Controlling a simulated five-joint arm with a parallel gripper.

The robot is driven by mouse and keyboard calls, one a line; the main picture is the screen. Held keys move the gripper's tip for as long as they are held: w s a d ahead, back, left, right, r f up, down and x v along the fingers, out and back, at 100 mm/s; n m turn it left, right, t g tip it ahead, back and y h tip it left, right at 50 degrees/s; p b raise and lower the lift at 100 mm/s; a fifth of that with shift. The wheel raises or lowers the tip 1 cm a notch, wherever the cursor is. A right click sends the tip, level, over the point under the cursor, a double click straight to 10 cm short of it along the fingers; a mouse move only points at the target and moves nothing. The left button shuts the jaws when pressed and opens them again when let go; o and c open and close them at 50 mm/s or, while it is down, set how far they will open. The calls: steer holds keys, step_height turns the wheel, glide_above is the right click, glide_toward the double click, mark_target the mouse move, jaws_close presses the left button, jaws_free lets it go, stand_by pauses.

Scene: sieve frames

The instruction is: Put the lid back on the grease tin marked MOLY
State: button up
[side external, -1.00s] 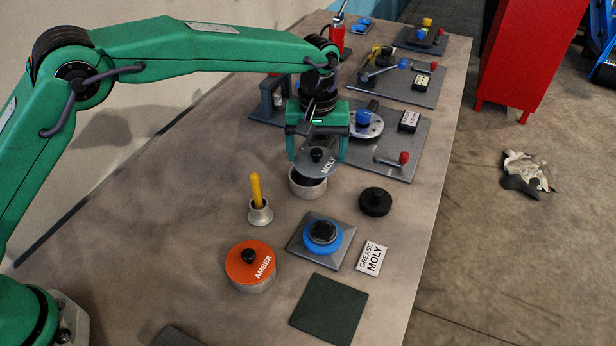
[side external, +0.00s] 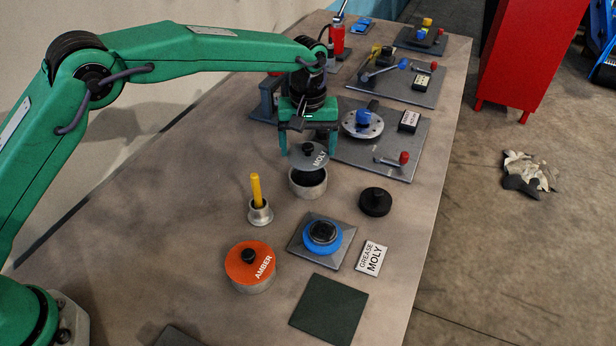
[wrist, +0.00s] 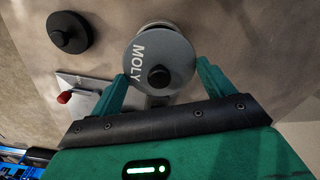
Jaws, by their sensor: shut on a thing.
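The grey lid marked MOLY (side external: 297,158), with a black knob, is held between the fingertips of my gripper (side external: 308,148). In the wrist view the lid (wrist: 178,52) also sits between the two green fingers (wrist: 160,82). An open pale tin (side external: 308,188) with a dark inside stands on the bench just below the lid. The lid is above the tin, a little toward the back, and covers part of its mouth from this view. A small white card reading GREASE MOLY (side external: 371,258) lies nearer the front right.
An orange-lidded AMBER tin (side external: 240,270), a pot with a yellow stick (side external: 259,213), a blue-and-black piece on a grey plate (side external: 333,258) and a black knobbed disc (side external: 375,202) stand around. Fixture plates (side external: 400,168) lie behind. A dark green mat (side external: 328,308) is bare.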

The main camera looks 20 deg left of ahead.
steer(key=shift+f, duration=2.3)
steer(key=shift+f, duration=0.2)
stand_by(0.6)
steer(key=o, duration=0.9)
steer(key=shift+r, duration=0.2)
steer(key=shift+r, duration=3.3)
